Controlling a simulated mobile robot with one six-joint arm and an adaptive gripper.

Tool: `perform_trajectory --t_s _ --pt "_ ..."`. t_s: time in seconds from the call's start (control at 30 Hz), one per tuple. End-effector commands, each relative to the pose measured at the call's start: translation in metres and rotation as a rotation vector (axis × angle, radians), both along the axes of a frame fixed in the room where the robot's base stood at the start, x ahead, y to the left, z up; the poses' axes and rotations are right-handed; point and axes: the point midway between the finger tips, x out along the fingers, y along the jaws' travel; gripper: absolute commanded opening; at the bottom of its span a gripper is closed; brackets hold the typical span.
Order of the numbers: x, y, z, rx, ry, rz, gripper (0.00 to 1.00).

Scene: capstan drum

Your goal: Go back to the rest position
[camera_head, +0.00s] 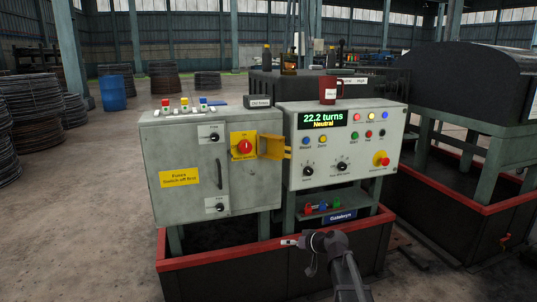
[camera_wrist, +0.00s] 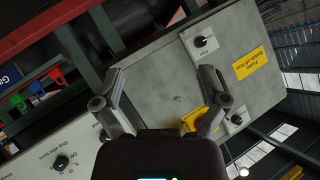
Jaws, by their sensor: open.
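My gripper (camera_wrist: 160,102) is open in the wrist view, with nothing between its two fingers. In the head view my gripper (camera_head: 289,242) is low in front of the red-rimmed base, below the gap between the two panels, and looks small there. The grey fuse cabinet (camera_head: 179,155) lies beyond the fingers in the wrist view, where its yellow label (camera_wrist: 248,62) shows turned on its side. The control panel (camera_head: 330,150) stands to the right, with its display reading "22.2 turns Neutral".
A yellow hinged flap (camera_head: 273,147) stands out beside the red rotary switch (camera_head: 244,147). The floor at left (camera_head: 80,220) is clear.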

Motion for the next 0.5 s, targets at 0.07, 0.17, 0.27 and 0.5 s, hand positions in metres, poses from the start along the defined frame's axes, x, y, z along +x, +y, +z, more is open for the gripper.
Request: perform_trajectory --t_s 0.07,0.17,0.27,0.5 --pt "-0.032 0.001 -0.016 -0.06 0.085 0.019 0.93" --pt "-0.065 -0.003 -0.035 -0.141 0.198 0.028 0.93" --pt "-0.099 -0.011 -0.053 -0.226 0.312 0.02 0.93" --pt "-0.173 -0.041 -0.083 -0.432 0.564 -0.059 0.93"
